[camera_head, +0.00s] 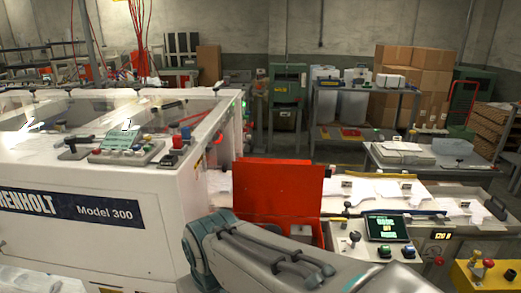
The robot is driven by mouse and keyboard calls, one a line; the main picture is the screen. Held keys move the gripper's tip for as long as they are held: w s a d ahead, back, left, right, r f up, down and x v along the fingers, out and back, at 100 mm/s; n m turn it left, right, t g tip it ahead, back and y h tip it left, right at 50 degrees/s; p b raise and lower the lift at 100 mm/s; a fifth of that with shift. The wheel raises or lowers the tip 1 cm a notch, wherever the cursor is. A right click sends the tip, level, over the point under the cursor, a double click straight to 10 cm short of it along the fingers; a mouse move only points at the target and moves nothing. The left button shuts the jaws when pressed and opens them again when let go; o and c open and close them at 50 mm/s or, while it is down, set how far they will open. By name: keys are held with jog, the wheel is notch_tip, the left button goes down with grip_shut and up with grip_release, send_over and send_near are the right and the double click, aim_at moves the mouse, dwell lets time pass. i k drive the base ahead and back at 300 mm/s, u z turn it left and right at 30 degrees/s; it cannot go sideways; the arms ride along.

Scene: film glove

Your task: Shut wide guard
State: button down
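A wide red panel (278,188) stands raised at the middle of the machine line, just right of the white machine body. It looks like the guard, and it appears to stand open. A lower red part (262,219) shows in front of it, partly covered by my arm. My arm crosses the bottom centre of the view, in front of the red panel. My gripper is not in view, so its state and any contact with the guard cannot be told.
The white machine body (130,215), marked "Model 300", fills the left. A control panel with a screen (387,228) stands right of my arm. A yellow button box (484,277) is at the lower right. A bench, shelves and cardboard boxes (412,75) stand behind.

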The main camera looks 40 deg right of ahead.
aim_at(302, 186)
jog(key=z, duration=0.65)
jog(key=i, duration=0.9)
jog(key=z, duration=1.2)
jog(key=i, duration=0.2)
jog(key=z, duration=0.05)
